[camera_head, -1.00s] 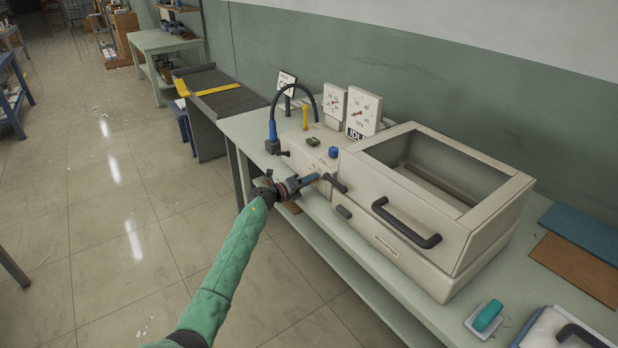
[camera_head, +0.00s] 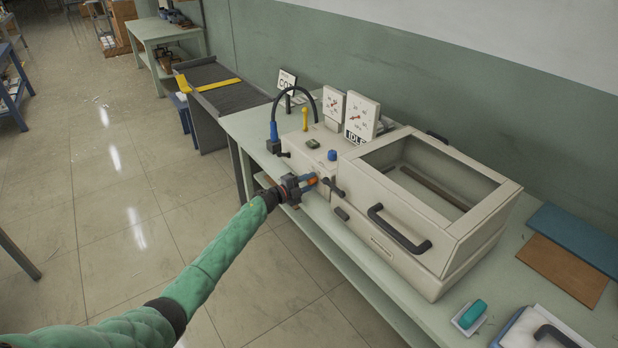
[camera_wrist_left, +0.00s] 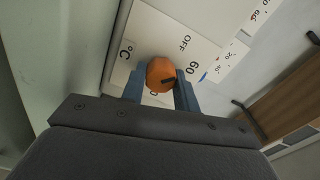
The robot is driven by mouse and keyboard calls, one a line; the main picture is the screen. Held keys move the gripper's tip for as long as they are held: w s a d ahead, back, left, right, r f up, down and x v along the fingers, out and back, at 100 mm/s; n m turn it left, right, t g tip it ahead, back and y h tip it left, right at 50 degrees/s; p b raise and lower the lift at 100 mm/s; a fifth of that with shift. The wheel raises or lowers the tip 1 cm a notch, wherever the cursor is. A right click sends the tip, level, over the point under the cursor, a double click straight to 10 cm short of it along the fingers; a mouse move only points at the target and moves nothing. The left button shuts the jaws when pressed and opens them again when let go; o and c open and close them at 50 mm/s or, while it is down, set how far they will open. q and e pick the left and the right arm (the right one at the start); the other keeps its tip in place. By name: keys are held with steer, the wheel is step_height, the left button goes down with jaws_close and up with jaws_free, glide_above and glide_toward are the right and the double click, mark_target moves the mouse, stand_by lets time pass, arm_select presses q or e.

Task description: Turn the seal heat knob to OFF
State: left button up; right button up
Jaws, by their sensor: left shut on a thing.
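The seal heat knob is an orange round knob (camera_wrist_left: 160,73) on the front of the beige sealing machine (camera_head: 395,190). My left gripper (camera_head: 311,181) is shut on this knob, and its blue fingers sit on either side of it in the left wrist view (camera_wrist_left: 160,90). A dark pointer mark on the knob points toward the lower right part of the dial in that view, near the right finger. The label panel (camera_wrist_left: 150,40) shows OFF, 60 and °C around the knob; part of the scale is hidden by the fingers. My right gripper is not in view.
A dark lever (camera_head: 333,188) sticks out just right of the knob. A black lid handle (camera_head: 398,230) is on the machine's front. A blue knob (camera_head: 332,155), a yellow lever (camera_head: 305,118) and gauges (camera_head: 360,117) are on top. Open floor lies to the left.

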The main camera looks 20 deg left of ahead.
arm_select(q)
steer(key=n+p, duration=0.2)
steer(key=n, duration=0.2)
steer(key=shift+a+r, duration=0.1)
steer(key=shift+a, duration=0.05)
steer(key=shift+n, duration=0.3)
steer(key=shift+n+p, duration=0.5)
steer(key=shift+n, duration=0.1)
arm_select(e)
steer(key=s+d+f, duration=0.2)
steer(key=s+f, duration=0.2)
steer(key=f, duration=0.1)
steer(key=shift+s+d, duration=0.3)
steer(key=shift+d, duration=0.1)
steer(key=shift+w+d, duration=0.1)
arm_select(q)
steer(key=o, duration=1)
steer(key=shift+c, duration=0.2)
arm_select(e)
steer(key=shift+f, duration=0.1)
